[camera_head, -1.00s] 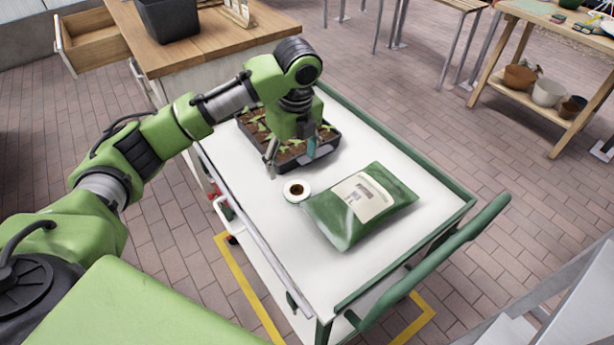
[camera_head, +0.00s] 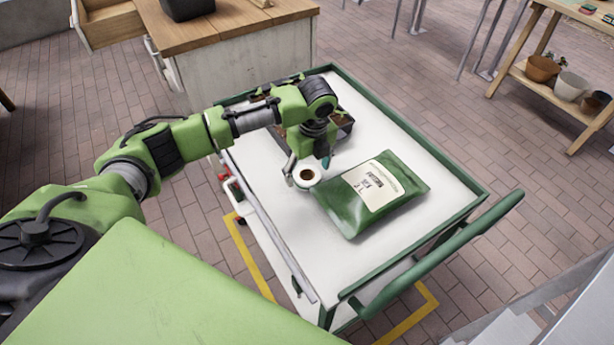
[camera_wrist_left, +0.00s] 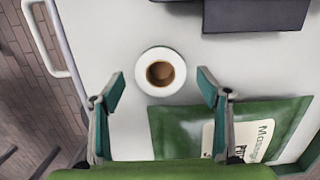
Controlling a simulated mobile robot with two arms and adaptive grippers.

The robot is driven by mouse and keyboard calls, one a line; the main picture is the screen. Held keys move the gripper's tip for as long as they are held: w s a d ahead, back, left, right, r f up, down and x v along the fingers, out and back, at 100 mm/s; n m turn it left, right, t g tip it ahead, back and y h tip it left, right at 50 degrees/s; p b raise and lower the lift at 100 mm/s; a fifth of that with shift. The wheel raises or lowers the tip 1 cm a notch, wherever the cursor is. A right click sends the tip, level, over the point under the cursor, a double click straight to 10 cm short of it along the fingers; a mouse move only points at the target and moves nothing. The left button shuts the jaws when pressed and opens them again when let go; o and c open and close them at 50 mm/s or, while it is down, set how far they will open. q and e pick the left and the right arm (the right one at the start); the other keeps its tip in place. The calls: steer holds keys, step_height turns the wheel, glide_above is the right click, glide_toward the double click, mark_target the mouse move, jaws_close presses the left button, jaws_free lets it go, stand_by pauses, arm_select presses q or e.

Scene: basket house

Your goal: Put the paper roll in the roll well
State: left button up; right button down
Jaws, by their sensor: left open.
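The white paper roll (camera_head: 306,175) with a brown core stands upright on the white cart top, beside the green bag. In the left wrist view the paper roll (camera_wrist_left: 161,73) lies ahead of and between the two fingers, slightly beyond their tips. My left gripper (camera_head: 308,168) is open just above and behind the roll; its fingers (camera_wrist_left: 160,88) are spread wide and hold nothing. I cannot tell whether a finger touches the roll. I do not make out a roll well in these views. My right gripper is not in view.
A green bag (camera_head: 375,194) with a pale label lies right of the roll on the cart (camera_head: 290,240). A dark seedling tray (camera_head: 343,124) sits behind, partly hidden by my arm. A wooden-topped cabinet (camera_head: 235,32) with a drawer stands beyond. The cart's near area is clear.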

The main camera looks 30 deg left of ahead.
arm_select(q)
step_height(320, 180, down, 2)
steer(key=shift+w+a+f, duration=0.1)
steer(key=shift+a, duration=0.05)
steer(key=c, duration=1.3)
